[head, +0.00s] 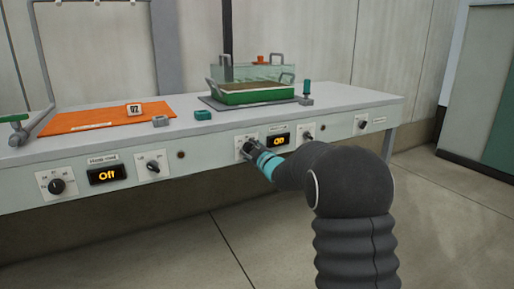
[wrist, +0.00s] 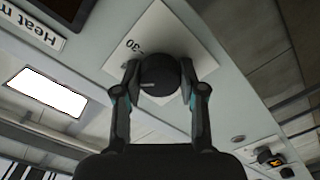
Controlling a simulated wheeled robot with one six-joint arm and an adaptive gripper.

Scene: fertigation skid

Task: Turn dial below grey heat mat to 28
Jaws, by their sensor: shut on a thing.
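The grey heat mat (head: 213,103) lies on the bench top under a green tray (head: 250,95) with a clear cover. Below it on the bench front is a white plate (head: 239,141) with a dark dial. The dial (wrist: 160,75) shows in the wrist view on its white plate, with "30" legible; other marks are hidden or unclear. My gripper (head: 252,150) reaches the dial from the front. Its two fingers (wrist: 160,85) are shut on the dial's sides. A small lit display (head: 278,140) is to the right of the dial; its text is too small to read surely.
An orange mat (head: 95,118) lies on the bench's left, above another dial (head: 57,186), a display reading "Off" (head: 107,175) and a switch (head: 153,166). A second switch (head: 308,134) and a right-hand knob (head: 362,124) are also on the bench front. The floor in front is clear.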

